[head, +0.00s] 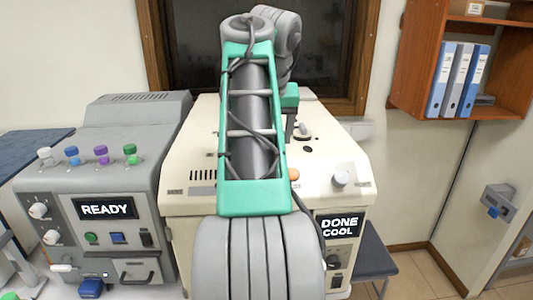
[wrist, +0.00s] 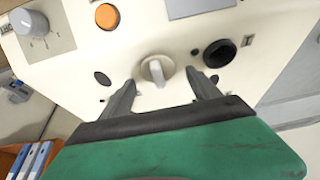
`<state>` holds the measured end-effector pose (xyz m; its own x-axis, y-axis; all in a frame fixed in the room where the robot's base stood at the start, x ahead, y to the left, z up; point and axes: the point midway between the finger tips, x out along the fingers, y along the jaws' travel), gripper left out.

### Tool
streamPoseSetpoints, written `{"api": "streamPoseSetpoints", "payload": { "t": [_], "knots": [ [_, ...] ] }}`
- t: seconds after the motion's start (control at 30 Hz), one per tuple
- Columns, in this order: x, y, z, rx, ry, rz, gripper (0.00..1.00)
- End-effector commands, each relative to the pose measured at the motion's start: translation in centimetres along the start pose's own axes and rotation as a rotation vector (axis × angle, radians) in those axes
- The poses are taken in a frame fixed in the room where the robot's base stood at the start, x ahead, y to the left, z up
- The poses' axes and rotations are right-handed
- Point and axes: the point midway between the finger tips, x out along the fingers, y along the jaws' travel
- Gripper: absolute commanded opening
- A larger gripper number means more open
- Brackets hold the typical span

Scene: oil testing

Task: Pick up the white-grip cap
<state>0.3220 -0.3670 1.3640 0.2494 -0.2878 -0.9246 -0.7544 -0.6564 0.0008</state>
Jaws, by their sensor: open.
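The white-grip cap (wrist: 157,70) is a pale round cap with a raised grip bar, on the cream top of the machine. It also shows in the head view (head: 303,131), just right of my gripper. My gripper (wrist: 163,82) is open and empty in the wrist view, one dark finger toward each side of the cap. The cap appears around the gap between the fingertips; I cannot tell whether they touch it. In the head view my arm hides much of the machine's top, and only a dark part of the gripper shows.
The cream machine (head: 190,165) has an orange button (wrist: 107,16), a grey dial (wrist: 30,22) and a black round fitting (wrist: 219,53) around the cap. A grey machine (head: 130,115) with several coloured caps on top stands at left. A shelf with binders (head: 460,78) hangs at right.

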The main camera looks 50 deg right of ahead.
Motion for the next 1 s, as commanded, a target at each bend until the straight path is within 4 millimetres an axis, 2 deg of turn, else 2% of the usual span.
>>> {"api": "streamPoseSetpoints", "payload": {
  "t": [0.03, 0.07, 0.3, 1.0],
  "knots": [
    [0.93, -0.03, 0.13, -0.001, 0.001, 0.0, 0.72],
    [1.03, -0.03, 0.1, -0.001, 0.002, 0.0, 0.72],
    [0.87, -0.14, -0.02, -0.003, 0.001, 0.0, 0.7],
    [0.87, -0.2, -0.01, -0.004, 0.001, -0.001, 0.13]
  ]
}}
